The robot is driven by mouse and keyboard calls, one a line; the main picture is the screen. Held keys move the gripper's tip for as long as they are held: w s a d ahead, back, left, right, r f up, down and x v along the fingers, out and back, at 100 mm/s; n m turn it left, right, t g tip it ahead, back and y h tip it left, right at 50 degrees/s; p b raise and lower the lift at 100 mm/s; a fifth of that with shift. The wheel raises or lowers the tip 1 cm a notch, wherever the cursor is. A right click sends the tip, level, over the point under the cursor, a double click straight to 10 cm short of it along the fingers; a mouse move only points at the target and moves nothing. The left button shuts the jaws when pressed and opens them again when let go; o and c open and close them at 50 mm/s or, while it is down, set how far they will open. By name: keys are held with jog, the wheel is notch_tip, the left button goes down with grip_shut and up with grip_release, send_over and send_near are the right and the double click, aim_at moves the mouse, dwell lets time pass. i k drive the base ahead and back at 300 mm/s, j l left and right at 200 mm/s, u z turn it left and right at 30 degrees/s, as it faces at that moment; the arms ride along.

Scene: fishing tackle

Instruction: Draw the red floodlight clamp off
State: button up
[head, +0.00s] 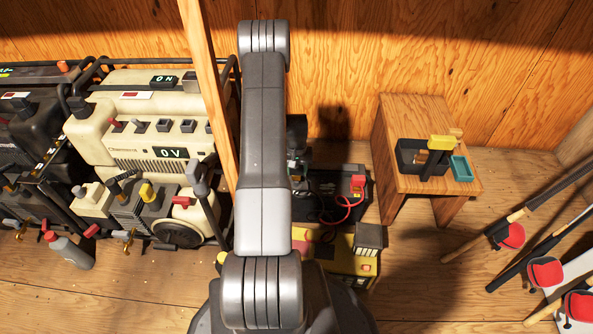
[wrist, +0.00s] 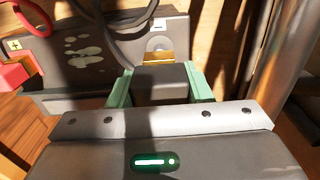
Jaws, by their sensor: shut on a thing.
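The red clamp (head: 357,185) sits at the right end of the dark battery (head: 328,183) in the head view, with a red cable (head: 345,205) looping from it. In the wrist view the red clamp (wrist: 14,76) is at the left edge, near the plus mark, apart from my fingers. My gripper (wrist: 160,73) is shut on a dark grey block, seemingly a black clamp (wrist: 165,82), with a brassy part beyond it, by the battery's minus mark. Whether that clamp still grips the terminal cannot be told. In the head view my arm hides the grasp.
A yellow box (head: 345,262) stands in front of the battery. Cream power units (head: 140,125) crowd the left, beside a wooden post (head: 210,90). A wooden stool (head: 395,145) stands right, with fishing rods (head: 540,245) beyond. A dark cable (wrist: 125,45) arches over the battery.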

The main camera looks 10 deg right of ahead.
aim_at(325, 251)
jog(key=k+l+z, duration=0.3)
jog(key=k+l+u, duration=0.2)
jog(key=l+u, duration=0.35)
jog(key=u, duration=0.2)
jog(key=k+l+u, duration=0.1)
jog(key=u, duration=0.25)
jog(key=k+l+u, duration=0.1)
jog(key=u, duration=0.2)
jog(key=k, duration=0.05)
